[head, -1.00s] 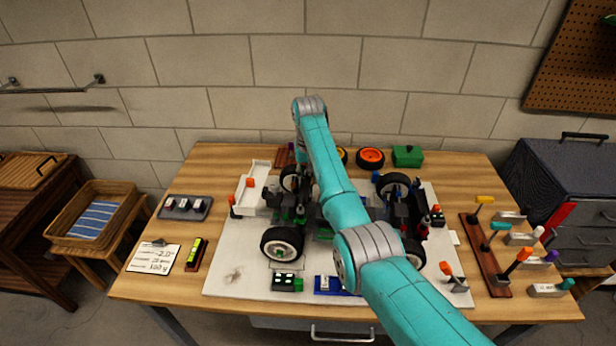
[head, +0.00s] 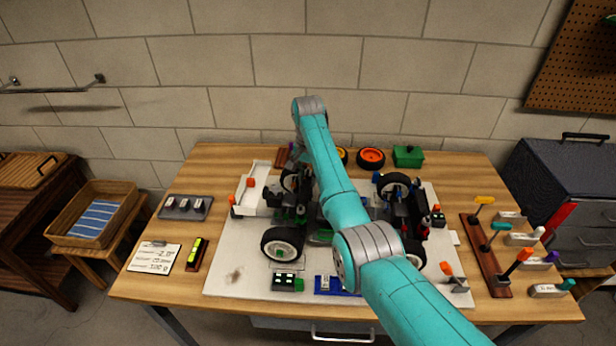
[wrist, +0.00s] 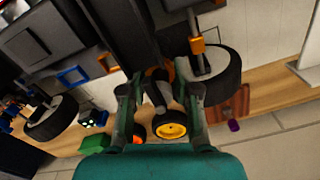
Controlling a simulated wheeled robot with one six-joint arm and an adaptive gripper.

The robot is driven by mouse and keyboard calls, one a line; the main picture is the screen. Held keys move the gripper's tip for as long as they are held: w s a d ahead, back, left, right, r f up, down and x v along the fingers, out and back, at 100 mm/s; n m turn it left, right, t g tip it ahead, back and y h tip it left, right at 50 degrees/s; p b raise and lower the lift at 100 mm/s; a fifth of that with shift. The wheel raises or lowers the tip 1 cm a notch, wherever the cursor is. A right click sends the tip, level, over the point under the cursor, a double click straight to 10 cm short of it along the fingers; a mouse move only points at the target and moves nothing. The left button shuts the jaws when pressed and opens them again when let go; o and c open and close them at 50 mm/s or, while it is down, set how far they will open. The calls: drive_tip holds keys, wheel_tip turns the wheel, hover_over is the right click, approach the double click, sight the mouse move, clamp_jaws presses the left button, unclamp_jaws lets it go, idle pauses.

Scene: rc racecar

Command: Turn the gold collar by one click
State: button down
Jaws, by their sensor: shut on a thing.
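The RC car (head: 282,243) stands on a white mat, with its black-tyred wheels showing on both sides of my arm. My gripper (wrist: 158,78) shows in the wrist view, its two fingers on either side of a dark shock part. A small gold-orange band, the gold collar (wrist: 156,72), shows between the fingertips, partly covered by them and by dark parts. The gripper is shut on it. In the head view my arm hides the gripper and the collar. Another orange-gold ring (wrist: 198,46) sits on a strut beside the right wheel (wrist: 215,76) in the wrist view.
A white card (head: 154,257) and a level-like block (head: 196,254) lie at the left. A tool rack (head: 486,254) with coloured handles stands at the right. Orange wheel (head: 370,158) and green box (head: 408,156) are at the back. Black car parts crowd the gripper.

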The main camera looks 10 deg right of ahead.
drive_tip(key=shift+m, duration=0.6)
drive_tip(key=c, duration=0.8)
unclamp_jaws()
drive_tip(key=shift+c, duration=0.2)
drive_tip(key=shift+r, duration=3.75)
